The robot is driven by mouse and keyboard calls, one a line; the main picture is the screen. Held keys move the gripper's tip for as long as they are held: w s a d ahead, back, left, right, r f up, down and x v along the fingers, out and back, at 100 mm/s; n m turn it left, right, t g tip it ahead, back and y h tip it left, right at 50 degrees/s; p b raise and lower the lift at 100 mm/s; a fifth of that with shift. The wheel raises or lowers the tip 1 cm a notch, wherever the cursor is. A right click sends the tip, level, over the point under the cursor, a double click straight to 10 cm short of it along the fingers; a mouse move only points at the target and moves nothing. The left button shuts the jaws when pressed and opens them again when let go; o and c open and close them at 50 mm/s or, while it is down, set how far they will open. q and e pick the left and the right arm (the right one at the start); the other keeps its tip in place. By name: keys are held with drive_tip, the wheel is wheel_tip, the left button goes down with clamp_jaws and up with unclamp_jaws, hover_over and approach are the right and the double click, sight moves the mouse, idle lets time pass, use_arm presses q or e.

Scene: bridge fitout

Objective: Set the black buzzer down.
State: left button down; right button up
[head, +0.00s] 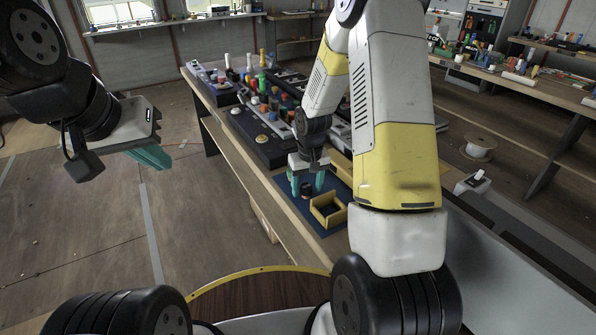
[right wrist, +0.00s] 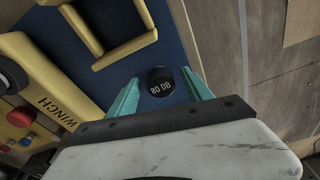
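The black buzzer (head: 306,189), a short round piece, is on the blue mat (head: 338,242) beside an open yellow box (head: 328,222). In the right wrist view the buzzer (right wrist: 160,82) shows its face marked "80 DB", upright to the camera. My right gripper (head: 307,183) is lowered over it, with its teal fingers (right wrist: 162,88) on either side of the buzzer. A gap shows between each finger and the buzzer, so the gripper is open around it. My left gripper (head: 152,157) hangs far left, away from the bench; its fingers overlap in view.
In the right wrist view, the yellow box (right wrist: 124,52) lies close to the left finger, and a yellow panel marked "WINCH" (right wrist: 42,90) is further left. The wooden bench edge (right wrist: 205,38) is close on the right. Many coloured parts (head: 262,95) crowd the bench's far end.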

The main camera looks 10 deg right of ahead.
sight(309, 190)
drive_tip(key=shift+r, duration=0.1)
drive_tip(key=s+r+t, duration=0.1)
drive_tip(key=s+r, duration=0.3)
drive_tip(key=r, duration=0.8)
drive_tip(key=s+r+t, duration=0.1)
drive_tip(key=s+r, duration=0.4)
drive_tip(key=r, duration=0.6)
drive_tip(key=s+a+r+t+y, duration=0.1)
drive_tip(key=s+r, duration=0.2)
drive_tip(key=s, duration=0.4)
drive_tip(key=s+r+m+t+y, duration=0.1)
drive_tip(key=s+r, duration=0.3)
drive_tip(key=s, duration=0.3)
drive_tip(key=shift+a+t, duration=0.35)
drive_tip(key=shift+t, duration=0.05)
drive_tip(key=shift+s, duration=0.1)
